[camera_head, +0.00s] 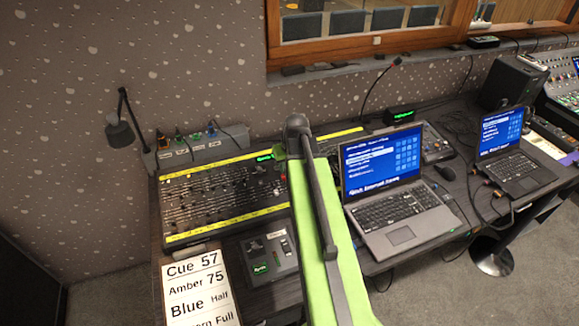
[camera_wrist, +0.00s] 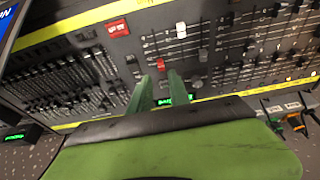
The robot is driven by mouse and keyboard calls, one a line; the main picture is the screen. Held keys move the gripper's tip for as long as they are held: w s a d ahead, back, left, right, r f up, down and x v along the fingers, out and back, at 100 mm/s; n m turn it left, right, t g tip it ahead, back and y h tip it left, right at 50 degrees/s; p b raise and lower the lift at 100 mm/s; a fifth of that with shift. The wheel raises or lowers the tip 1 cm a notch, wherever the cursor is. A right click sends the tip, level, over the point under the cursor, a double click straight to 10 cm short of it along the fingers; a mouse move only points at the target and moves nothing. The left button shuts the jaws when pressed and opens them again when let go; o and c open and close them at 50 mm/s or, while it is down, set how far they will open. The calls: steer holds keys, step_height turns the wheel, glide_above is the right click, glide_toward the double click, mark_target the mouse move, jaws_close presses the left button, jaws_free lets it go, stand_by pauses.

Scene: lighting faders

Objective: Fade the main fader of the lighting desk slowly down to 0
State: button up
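The lighting desk (camera_head: 215,195) is a dark panel with rows of small faders between yellow strips, and it also fills the wrist view (camera_wrist: 250,45). In the wrist view my gripper (camera_wrist: 159,88) has two green fingers held apart over the panel, with nothing visible between them. Just beyond the fingertips are a red cap (camera_wrist: 160,65), a white cap (camera_wrist: 181,30) and a grey cap (camera_wrist: 203,55). I cannot tell for sure which one is the main fader. In the head view my arm hides the desk's right part and the gripper is mostly hidden.
A cue sheet (camera_head: 197,290) and a small grey box (camera_head: 270,258) lie in front of the desk. An open laptop (camera_head: 395,195) stands right of my arm, a second laptop (camera_head: 507,150) farther right.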

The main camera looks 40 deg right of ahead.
mark_target(284, 177)
steer(key=b+x, duration=0.7)
steer(key=x, duration=0.1)
steer(key=shift+w, duration=0.1)
jaws_close()
